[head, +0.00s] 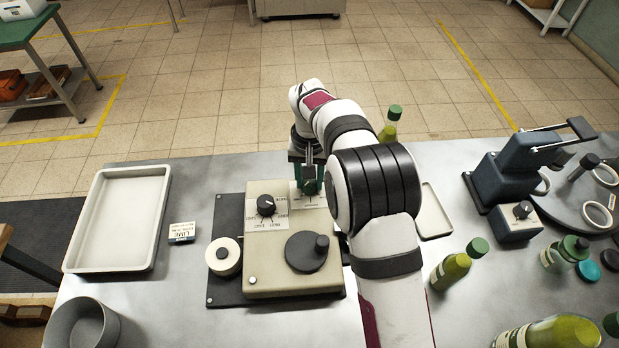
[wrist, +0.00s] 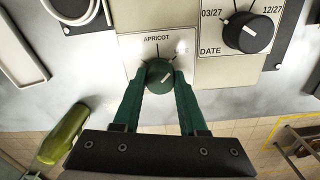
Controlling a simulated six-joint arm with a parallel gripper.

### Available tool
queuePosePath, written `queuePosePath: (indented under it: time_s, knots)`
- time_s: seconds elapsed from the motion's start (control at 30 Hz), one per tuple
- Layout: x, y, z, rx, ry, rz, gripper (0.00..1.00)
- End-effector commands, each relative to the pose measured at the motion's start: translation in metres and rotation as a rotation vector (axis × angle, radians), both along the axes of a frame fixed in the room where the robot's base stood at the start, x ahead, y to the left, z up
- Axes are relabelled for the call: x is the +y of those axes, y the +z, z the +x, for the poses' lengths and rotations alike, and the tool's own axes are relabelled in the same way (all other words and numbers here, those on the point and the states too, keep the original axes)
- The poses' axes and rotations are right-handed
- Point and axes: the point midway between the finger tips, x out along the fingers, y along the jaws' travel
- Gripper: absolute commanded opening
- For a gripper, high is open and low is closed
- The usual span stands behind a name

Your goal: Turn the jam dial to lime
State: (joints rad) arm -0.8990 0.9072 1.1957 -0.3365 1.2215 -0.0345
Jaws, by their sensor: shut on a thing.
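The jam dial (wrist: 158,73) is a round dark green knob with a white pointer line, on a pale plate in the wrist view. The pointer is tilted to the upper right. My gripper (wrist: 161,82) has its two green fingers shut on the knob, one on each side. In the head view my gripper (head: 308,180) reaches down at the far edge of the beige machine (head: 318,222) and hides the dial.
A date dial (wrist: 248,33) sits beside the jam dial. On the machine are a black knob (head: 266,205) and a round black crank (head: 306,251). A LIME card (head: 182,232) lies left, near an empty tray (head: 72,262). Green bottles (head: 451,270) and a blue press (head: 507,172) stand right.

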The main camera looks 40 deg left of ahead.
Motion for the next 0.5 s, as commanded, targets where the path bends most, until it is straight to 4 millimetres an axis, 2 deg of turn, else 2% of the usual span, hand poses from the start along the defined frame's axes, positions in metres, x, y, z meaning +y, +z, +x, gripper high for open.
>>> queuePosePath:
  time_s: [0.5]
  knots:
    - [0.0005,0.0007,0.0004,-0.002,-0.095,0.002,0.0]
